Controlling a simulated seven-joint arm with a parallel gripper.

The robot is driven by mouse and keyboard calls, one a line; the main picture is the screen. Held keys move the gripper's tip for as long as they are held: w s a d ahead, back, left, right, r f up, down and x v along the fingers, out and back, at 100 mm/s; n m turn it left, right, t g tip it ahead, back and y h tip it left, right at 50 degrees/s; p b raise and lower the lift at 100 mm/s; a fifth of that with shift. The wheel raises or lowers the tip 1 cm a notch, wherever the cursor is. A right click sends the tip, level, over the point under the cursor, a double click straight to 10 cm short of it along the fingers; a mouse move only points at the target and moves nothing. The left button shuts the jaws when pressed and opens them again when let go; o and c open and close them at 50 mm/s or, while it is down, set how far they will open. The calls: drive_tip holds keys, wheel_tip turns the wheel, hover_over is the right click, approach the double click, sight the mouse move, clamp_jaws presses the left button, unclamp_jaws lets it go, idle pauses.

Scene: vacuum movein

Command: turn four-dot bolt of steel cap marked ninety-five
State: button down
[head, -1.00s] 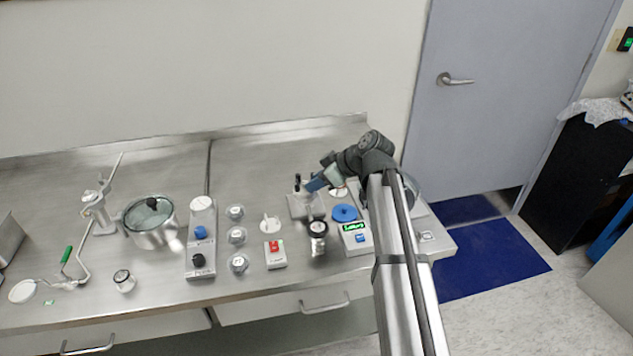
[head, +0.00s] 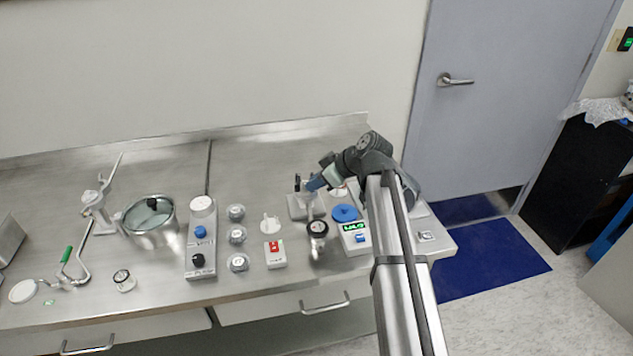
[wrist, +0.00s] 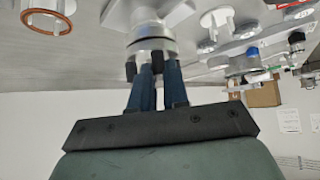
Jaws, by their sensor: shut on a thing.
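The steel cap (wrist: 152,45) is a round metal piece with black bolts around it, on a pale base. In the head view it sits on a small grey block (head: 303,208) at the right part of the bench, partly hidden by my gripper. My gripper (head: 316,184) reaches it from the right. In the wrist view my gripper (wrist: 157,80) has its blue fingers shut on a black bolt (wrist: 158,60) at the cap's near side. Another black bolt (wrist: 130,71) stands to the left. The dots and the ninety-five marking cannot be read.
A dark-topped gauge (head: 317,228), a blue disc (head: 344,212) and a scale with green digits (head: 354,232) stand close by. A red-switch box (head: 274,253), a two-knob box (head: 200,240) and a lidded pot (head: 150,222) are further left.

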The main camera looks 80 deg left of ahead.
drive_tip(key=shift+d, duration=0.1)
drive_tip(key=m+t+y, duration=0.1)
drive_tip(key=m+t, duration=0.2)
drive_tip(key=m, duration=0.1)
drive_tip(key=m+t+y, duration=0.1)
drive_tip(key=m+t, duration=0.2)
drive_tip(key=m, duration=0.1)
drive_tip(key=s+m+t, duration=0.1)
drive_tip(key=m+t, duration=0.2)
drive_tip(key=m, duration=0.2)
drive_tip(key=shift+s+y, duration=0.1)
drive_tip(key=shift+y, duration=0.3)
drive_tip(key=shift+d, duration=0.1)
drive_tip(key=c, duration=1.4)
unclamp_jaws()
